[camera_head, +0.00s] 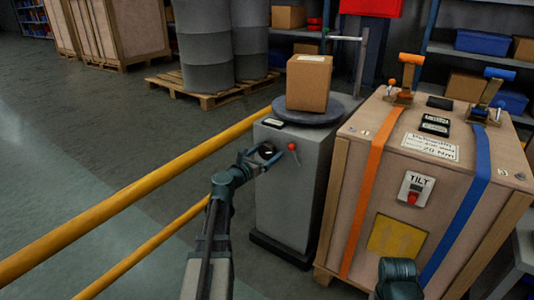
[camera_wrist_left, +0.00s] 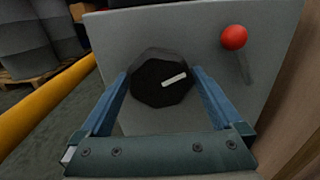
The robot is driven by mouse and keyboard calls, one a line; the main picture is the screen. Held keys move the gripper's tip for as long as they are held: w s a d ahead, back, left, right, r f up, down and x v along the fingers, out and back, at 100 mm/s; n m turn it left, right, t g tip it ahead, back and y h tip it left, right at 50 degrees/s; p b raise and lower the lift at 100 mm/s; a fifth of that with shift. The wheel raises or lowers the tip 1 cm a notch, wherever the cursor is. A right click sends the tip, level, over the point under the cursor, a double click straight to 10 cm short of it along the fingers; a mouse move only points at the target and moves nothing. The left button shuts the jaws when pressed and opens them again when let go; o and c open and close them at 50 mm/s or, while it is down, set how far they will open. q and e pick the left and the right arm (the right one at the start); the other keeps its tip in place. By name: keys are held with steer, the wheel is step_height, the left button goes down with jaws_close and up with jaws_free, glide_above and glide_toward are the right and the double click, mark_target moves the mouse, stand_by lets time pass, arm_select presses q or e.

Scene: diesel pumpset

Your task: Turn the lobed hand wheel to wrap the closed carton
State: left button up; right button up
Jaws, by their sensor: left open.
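The dark lobed hand wheel (camera_head: 267,151) is on the front of a grey machine cabinet (camera_head: 285,205). In the left wrist view the wheel (camera_wrist_left: 150,88) fills the space between my fingers, with a white mark on its face pointing slightly up to the right. My left gripper (camera_head: 257,161) is open, one finger on each side of the wheel; whether they touch it I cannot tell. The closed brown carton (camera_head: 309,80) stands upright on the round dark turntable (camera_head: 300,115) on top of the cabinet.
A red-knobbed lever (camera_head: 292,147) is right of the wheel, also in the left wrist view (camera_wrist_left: 233,38). A big strapped wooden crate (camera_head: 400,185) stands close on the right. Yellow rails (camera_head: 150,170) run on the left; drums (camera_head: 205,50) stand behind.

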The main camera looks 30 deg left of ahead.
arm_select(q)
steer(key=shift+w, duration=0.15)
steer(key=c, duration=1.1)
steer(key=shift+m, duration=0.3)
steer(key=m, duration=1.2)
steer(key=shift+a+r, duration=0.1)
steer(key=shift+m, duration=0.4)
